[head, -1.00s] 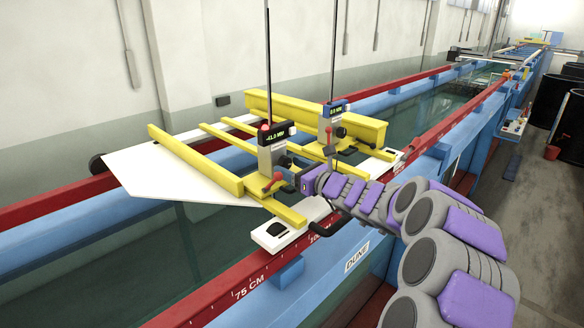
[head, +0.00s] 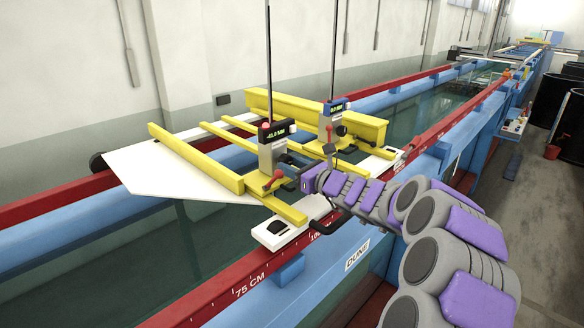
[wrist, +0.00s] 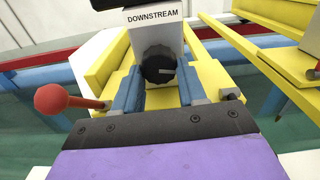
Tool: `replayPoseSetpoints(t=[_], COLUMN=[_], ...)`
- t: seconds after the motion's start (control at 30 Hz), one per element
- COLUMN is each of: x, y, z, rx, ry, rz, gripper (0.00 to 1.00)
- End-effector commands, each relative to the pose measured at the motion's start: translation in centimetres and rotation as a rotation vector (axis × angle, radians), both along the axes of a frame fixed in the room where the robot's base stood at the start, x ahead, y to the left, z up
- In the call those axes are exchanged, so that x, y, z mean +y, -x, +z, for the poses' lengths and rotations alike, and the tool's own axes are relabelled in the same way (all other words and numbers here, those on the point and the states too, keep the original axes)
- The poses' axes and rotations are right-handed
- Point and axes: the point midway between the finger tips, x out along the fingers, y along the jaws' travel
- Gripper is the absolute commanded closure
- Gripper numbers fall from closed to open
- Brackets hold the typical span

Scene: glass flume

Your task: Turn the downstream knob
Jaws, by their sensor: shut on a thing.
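In the head view my gripper (head: 291,180) reaches the left gauge (head: 272,152) from the right. That gauge has a small lit display on top, whose digits are hard to read. The knob is hidden there.
A red-ball lever (wrist: 52,99) is left of my fingers. A second gauge (head: 332,125) with a blue display stands behind on the yellow-framed carriage (head: 201,184). The carriage spans the flume's red rails (head: 255,283). A grey floor aisle is at the right.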

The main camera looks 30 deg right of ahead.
Motion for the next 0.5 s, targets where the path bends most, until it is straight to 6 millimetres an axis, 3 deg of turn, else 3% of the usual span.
replayPoseSetpoints(t=[0.5], x=[-0.14], y=[-0.02], z=[-0.06], rx=[-0.116], ry=[0.294], rz=[-0.002], gripper=[0.89])
